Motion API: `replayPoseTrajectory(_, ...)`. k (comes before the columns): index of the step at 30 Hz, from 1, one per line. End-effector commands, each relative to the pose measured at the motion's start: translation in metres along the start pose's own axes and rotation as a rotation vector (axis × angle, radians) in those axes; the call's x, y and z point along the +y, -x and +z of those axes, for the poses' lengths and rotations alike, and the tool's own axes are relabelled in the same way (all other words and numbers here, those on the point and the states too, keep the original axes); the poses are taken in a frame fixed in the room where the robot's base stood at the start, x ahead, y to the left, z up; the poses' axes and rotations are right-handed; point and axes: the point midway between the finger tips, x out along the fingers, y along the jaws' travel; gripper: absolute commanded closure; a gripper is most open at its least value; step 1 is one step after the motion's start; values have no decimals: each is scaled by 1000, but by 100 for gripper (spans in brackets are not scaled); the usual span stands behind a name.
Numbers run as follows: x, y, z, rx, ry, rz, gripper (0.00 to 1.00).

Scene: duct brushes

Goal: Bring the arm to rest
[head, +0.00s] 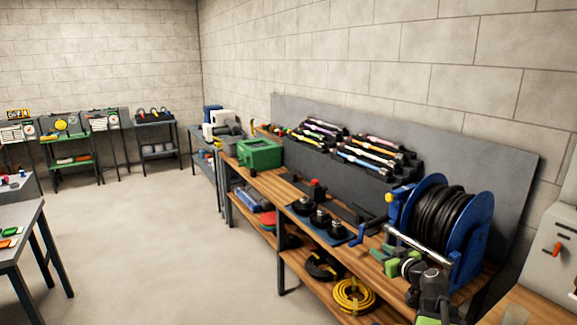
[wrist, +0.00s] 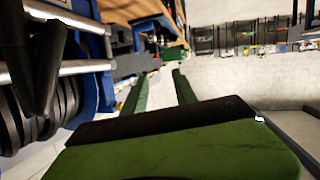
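My gripper (head: 384,261) is at the lower right of the head view, in front of the blue hose reel (head: 481,230) and over the front part of the wooden bench. In the wrist view its two green fingers (wrist: 160,90) stand apart with nothing between them. The wrist view is tilted, with the reel close at its left side. I cannot tell how far the fingers are from the bench top.
A dark rack (head: 335,160) of duct brushes stands at the bench's back. A green box (head: 260,153) is at its far end. Black fittings (head: 320,217) stand on a blue mat. A yellow coil (head: 354,295) lies on the lower shelf. The floor (head: 150,230) to the left is clear.

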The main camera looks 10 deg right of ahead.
Motion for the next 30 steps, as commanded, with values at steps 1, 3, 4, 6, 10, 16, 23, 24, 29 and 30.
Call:
replayPoseTrajectory(1,-46,-16,-5,-29,19,-79,66)
replayPoseTrajectory(3,-106,-32,-4,-83,44,-182,66)
replayPoseTrajectory(4,-132,-38,-3,-109,54,-226,66)
replayPoseTrajectory(6,-190,-45,3,-179,76,-323,66)
replayPoseTrajectory(10,-284,-42,22,-335,115,-466,66)
replayPoseTrajectory(16,-379,-1,76,-705,155,-549,66)
replayPoseTrajectory(23,-324,68,142,-1191,-10,-192,66)
replayPoseTrajectory(24,-318,76,146,-1236,-48,-133,66)
replayPoseTrajectory(29,-314,88,150,-1300,-170,-26,66)
replayPoseTrajectory(30,-314,88,150,-1299,-180,-18,66)
